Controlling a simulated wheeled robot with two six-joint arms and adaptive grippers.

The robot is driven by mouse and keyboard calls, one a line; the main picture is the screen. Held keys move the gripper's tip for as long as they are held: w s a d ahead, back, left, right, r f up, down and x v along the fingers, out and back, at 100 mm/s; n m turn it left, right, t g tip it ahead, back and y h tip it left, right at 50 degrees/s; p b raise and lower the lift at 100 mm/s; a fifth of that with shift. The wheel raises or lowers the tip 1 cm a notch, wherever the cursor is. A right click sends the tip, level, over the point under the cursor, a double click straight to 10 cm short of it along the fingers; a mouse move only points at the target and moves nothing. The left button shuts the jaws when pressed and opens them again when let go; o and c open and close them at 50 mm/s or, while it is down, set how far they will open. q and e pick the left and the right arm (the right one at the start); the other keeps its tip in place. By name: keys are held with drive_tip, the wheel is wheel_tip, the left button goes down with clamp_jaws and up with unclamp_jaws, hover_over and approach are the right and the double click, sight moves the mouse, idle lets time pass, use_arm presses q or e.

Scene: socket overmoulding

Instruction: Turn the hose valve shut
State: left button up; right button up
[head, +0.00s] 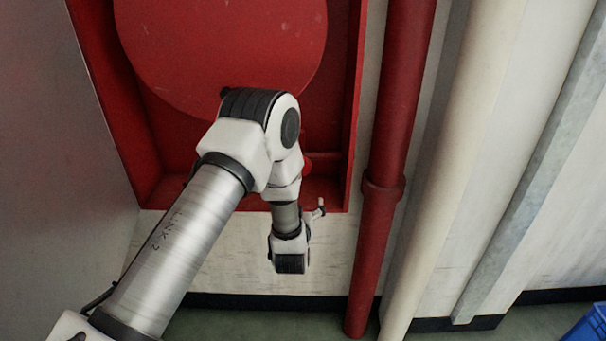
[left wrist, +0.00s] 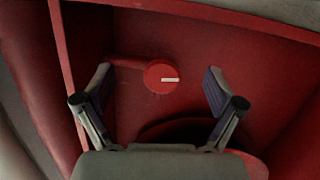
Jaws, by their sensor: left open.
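The hose valve shows in the left wrist view as a round red knob (left wrist: 159,77) with a short white bar on its face. The bar lies nearly level in that picture. A red pipe runs from the knob to the left. My left gripper (left wrist: 160,72) is open, with one finger on each side of the knob and clear gaps between. My right gripper is in neither view.
A large red disc (head: 225,40) fills the upper part of the red cabinet (head: 352,110). A red vertical pipe (head: 395,110) and a cream pipe (head: 455,150) stand to the right. A blue crate (head: 590,326) is at the lower right corner.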

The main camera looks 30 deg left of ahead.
use_arm(q)
drive_tip(key=w+a+r, duration=0.1)
drive_tip(key=w+a, duration=0.1)
drive_tip(key=w, duration=0.1)
drive_tip(key=w+a+r+n+y+p, duration=0.1)
drive_tip(key=w+a+r, duration=0.1)
drive_tip(key=w, duration=0.1)
drive_tip(key=w+a+r+t+y, duration=0.1)
drive_tip(key=w+a+r, duration=0.1)
drive_tip(key=w, duration=0.1)
drive_tip(key=shift+w+a+r+p, duration=0.1)
drive_tip(key=shift+w+a+p, duration=0.05)
drive_tip(key=shift+p, duration=0.25)
drive_tip(key=shift+s+r, duration=0.2)
drive_tip(key=c, duration=1.1)
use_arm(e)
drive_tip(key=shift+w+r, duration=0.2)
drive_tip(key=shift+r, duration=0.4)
